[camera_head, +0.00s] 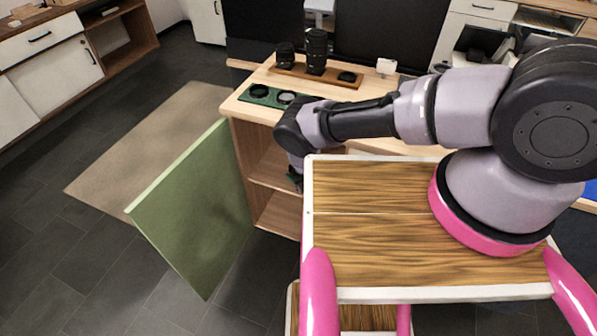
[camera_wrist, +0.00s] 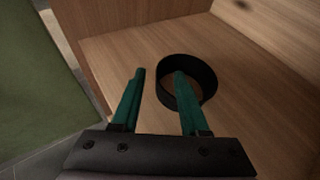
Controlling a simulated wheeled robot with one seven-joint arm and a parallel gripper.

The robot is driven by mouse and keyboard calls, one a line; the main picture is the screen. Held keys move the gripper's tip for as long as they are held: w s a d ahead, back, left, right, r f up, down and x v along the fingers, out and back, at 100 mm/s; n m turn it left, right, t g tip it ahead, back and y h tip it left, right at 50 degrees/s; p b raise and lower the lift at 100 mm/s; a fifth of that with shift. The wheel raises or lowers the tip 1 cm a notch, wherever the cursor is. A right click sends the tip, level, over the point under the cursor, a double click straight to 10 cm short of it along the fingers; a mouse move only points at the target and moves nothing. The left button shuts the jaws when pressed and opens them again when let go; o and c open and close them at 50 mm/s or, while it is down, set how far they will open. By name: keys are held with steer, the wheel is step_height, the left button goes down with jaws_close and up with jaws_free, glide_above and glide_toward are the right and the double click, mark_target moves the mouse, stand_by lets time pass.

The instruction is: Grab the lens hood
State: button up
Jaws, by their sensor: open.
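The lens hood, a black open ring (camera_wrist: 207,76), stands on the wooden shelf (camera_wrist: 250,95) inside the cabinet in the wrist view. My gripper (camera_wrist: 159,72) is open, with its two green fingers pointing toward the shelf. The right finger overlaps the ring's left part and opening; the left finger is outside the ring, to its left. I cannot tell whether either finger touches it. In the head view my gripper (camera_head: 294,181) is at the cabinet's open front, partly hidden by my arm, and the ring inside is hidden.
The green cabinet door (camera_head: 195,210) stands open at the left. On the cabinet top are a green tray (camera_head: 275,97) with round dark items, a wooden tray (camera_head: 340,82) with dark lenses, and a small white item (camera_head: 386,66). A wooden side wall (camera_wrist: 95,50) borders the shelf.

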steer(key=shift+x, duration=1)
jaws_close()
